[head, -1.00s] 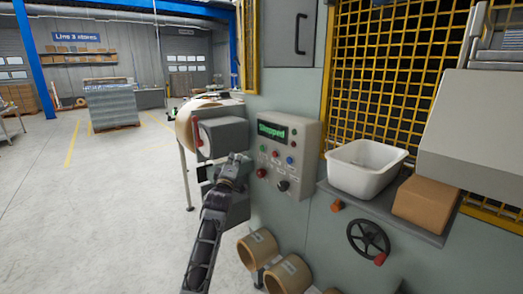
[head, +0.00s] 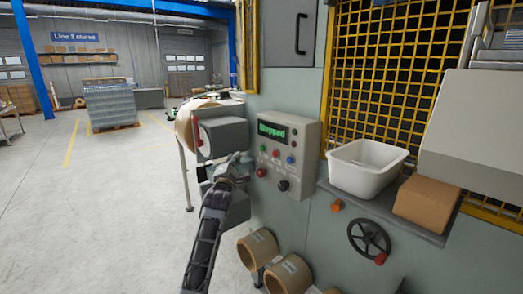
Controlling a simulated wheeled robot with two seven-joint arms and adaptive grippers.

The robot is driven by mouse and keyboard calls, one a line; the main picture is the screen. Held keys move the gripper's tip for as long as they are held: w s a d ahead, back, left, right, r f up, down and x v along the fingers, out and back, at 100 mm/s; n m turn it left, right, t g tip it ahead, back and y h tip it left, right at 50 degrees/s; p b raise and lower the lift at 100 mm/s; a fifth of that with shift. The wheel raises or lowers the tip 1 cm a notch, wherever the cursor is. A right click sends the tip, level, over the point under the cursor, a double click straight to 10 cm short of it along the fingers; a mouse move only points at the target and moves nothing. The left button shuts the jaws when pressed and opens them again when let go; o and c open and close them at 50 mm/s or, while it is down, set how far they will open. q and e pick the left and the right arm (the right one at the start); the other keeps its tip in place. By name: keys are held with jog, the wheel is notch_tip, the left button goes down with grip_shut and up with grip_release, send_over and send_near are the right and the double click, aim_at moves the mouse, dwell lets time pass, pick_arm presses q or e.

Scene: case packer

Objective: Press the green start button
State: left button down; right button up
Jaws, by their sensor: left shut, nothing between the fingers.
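The control panel (head: 303,145) is a beige box on the grey machine wall, with a lit green display (head: 273,131) reading "Stopped". Below the display is a row of small buttons; the leftmost one (head: 263,147) looks green, but it is too small to be sure. A red button (head: 276,153) and a blue button (head: 290,159) are to its right. A larger red button (head: 261,172) and a black knob (head: 283,185) sit lower. My left gripper (head: 237,158) is shut and empty, just left of the panel's left edge, apparently apart from the buttons. My right gripper is out of view.
A white tub (head: 366,169) and a cardboard box (head: 426,203) stand on a shelf right of the panel. A handwheel (head: 368,237) is below the shelf. Cardboard rolls (head: 257,250) are low on the machine. The floor at the left is open.

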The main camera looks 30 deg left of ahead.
aim_at(262, 148)
pick_arm(q)
jog(key=shift+n, duration=0.5)
jog(key=shift+w+d, duration=0.1)
jog(key=shift+w, duration=0.05)
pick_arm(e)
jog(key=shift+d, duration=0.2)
pick_arm(q)
jog(key=w+d+b, duration=0.3)
jog(key=w, duration=0.4)
jog(key=shift+w, duration=0.4)
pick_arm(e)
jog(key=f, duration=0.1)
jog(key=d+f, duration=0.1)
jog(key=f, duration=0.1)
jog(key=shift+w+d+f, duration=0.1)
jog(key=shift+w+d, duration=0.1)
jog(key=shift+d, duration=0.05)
pick_arm(q)
jog(key=shift+d, duration=0.1)
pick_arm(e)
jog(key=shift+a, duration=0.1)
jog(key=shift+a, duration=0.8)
